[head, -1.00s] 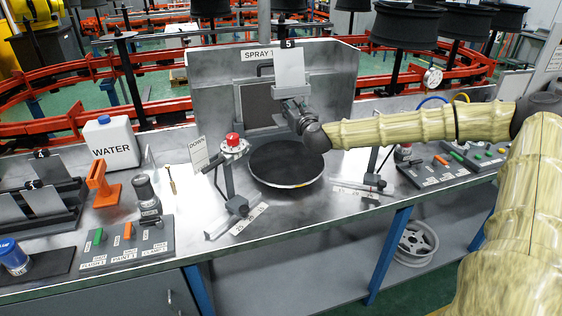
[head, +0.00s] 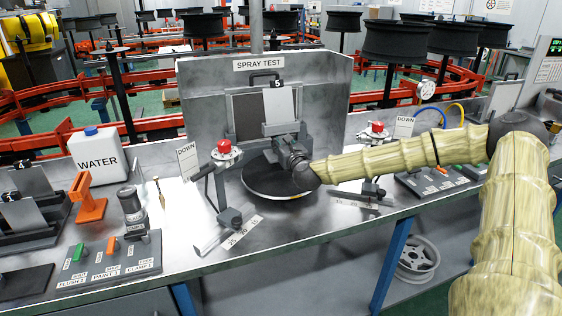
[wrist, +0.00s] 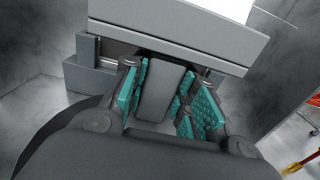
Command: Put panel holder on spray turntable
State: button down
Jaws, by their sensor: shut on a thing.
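The panel holder (head: 276,128) is a grey block carrying a light panel (head: 279,103) with a black tag "5". My gripper (head: 284,143) is shut on the holder's grip, from the front right. In the wrist view the teal finger pads of my gripper (wrist: 161,95) sit on both sides of the grey grip, and the holder's wide block (wrist: 180,38) lies beyond. The spray turntable (head: 262,182) is a dark round disc in the booth. The holder is over its back part. My gripper hides the gap, so I cannot tell whether they touch.
The "SPRAY TEST" booth wall (head: 335,90) stands behind, with a dark framed plate (head: 250,118) on it. Red-topped posts flank the disc at left (head: 224,150) and right (head: 376,130). A water container (head: 98,155) and an orange stand (head: 88,198) are farther left.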

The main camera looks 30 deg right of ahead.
jog(key=shift+f+p, duration=0.35)
jog(key=shift+f, duration=2.75)
jog(key=shift+f, duration=0.15)
jog(key=c, duration=1.1)
grip_release()
jog(key=shift+s, duration=0.1)
jog(key=shift+c, duration=0.2)
jog(key=b+v, duration=0.1)
jog(key=v, duration=1.1)
jog(key=shift+b, duration=0.35)
